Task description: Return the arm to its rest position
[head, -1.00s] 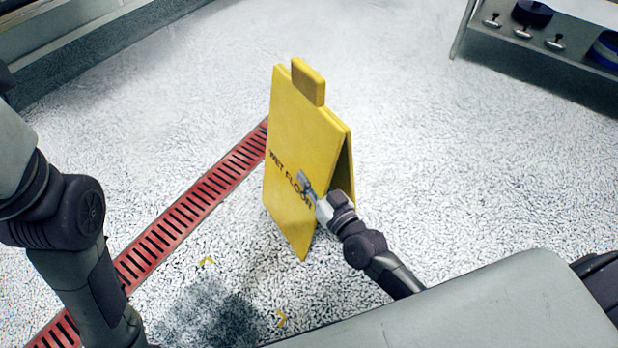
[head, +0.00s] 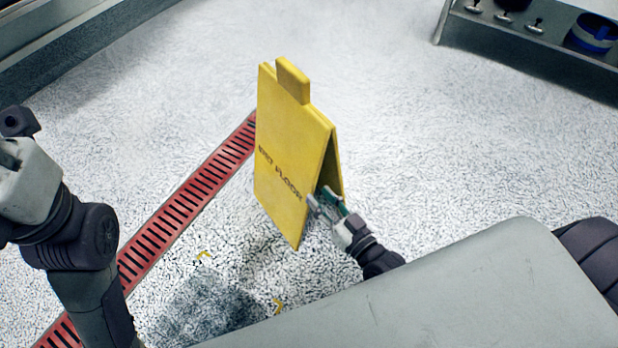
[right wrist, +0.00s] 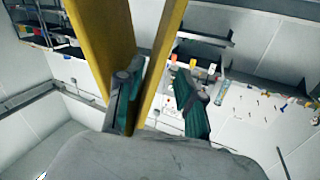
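The yellow wet floor sign (head: 290,150) stands upright on the floor, folded like an A, in the middle of the head view. My right gripper (head: 326,201) is at its lower right edge. In the right wrist view my right gripper (right wrist: 160,98) has its fingers spread, with green inner pads. A yellow panel of the sign (right wrist: 162,60) runs between the fingers, closer to the left one; whether it touches is unclear. My left arm is folded at the left of the head view; its fingers cannot be made out.
A red floor grate (head: 190,205) runs diagonally left of the sign. A dark powder patch (head: 208,308) and small yellow corner marks lie in front. A shelf (head: 530,45) with a blue container (head: 594,33) stands at the top right. The floor right of the sign is clear.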

